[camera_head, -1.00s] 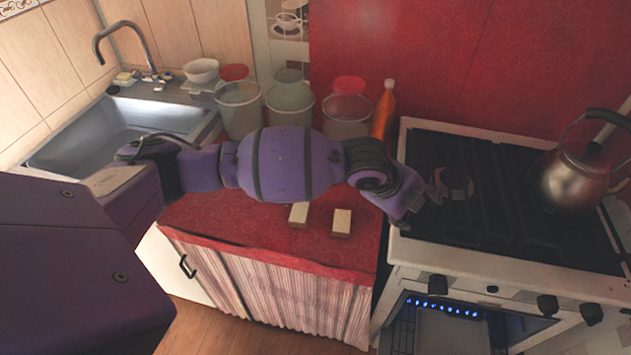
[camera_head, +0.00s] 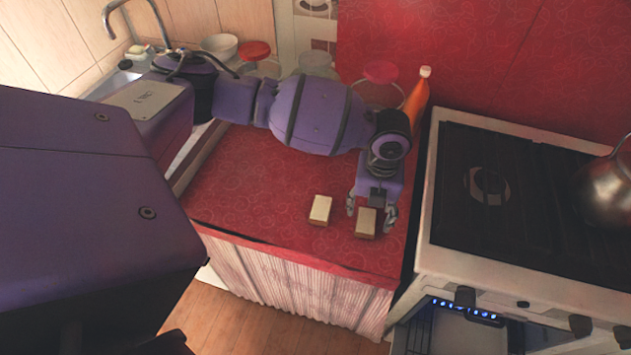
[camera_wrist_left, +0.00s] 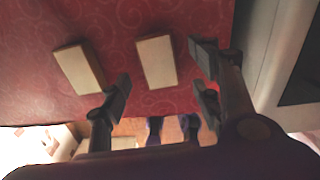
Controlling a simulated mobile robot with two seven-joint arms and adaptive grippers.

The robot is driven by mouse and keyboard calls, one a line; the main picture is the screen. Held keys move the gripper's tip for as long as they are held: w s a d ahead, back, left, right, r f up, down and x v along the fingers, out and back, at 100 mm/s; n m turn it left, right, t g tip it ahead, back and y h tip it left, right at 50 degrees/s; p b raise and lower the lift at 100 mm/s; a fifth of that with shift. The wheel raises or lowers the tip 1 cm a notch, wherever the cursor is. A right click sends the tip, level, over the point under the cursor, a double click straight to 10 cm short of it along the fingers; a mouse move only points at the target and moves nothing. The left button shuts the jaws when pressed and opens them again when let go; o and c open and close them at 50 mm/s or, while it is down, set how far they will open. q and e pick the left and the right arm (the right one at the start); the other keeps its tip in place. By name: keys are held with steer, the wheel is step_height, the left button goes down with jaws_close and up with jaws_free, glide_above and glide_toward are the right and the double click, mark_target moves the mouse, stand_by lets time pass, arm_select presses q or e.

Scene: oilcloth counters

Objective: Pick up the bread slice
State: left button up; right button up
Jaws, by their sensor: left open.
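Two pale blocks with brown sides, like slices of bread, lie apart on the red counter. The right one (camera_head: 366,223) is between the spread fingers of my left gripper (camera_head: 370,212) in the head view. The left one (camera_head: 320,210) lies just outside the gripper's left finger. In the left wrist view the right block (camera_wrist_left: 157,62) lies ahead of the open fingers (camera_wrist_left: 162,82), and the left block (camera_wrist_left: 79,67) is left of them. I cannot tell whether either finger touches a block. My right gripper is out of view.
The stove (camera_head: 430,190) stands close on the right of the red counter (camera_head: 255,190). An orange bottle (camera_head: 415,100) and several lidded containers stand at the back, partly hidden by my arm. A kettle (camera_head: 605,190) is on the stove. The counter's left part is clear.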

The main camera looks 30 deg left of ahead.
mark_target(367, 220)
arm_select(q)
steer(key=shift+a+f, duration=0.1)
steer(key=shift+f, duration=1.7)
steer(key=c, duration=1)
steer(key=shift+w+r, duration=0.1)
steer(key=shift+r, duration=0.1)
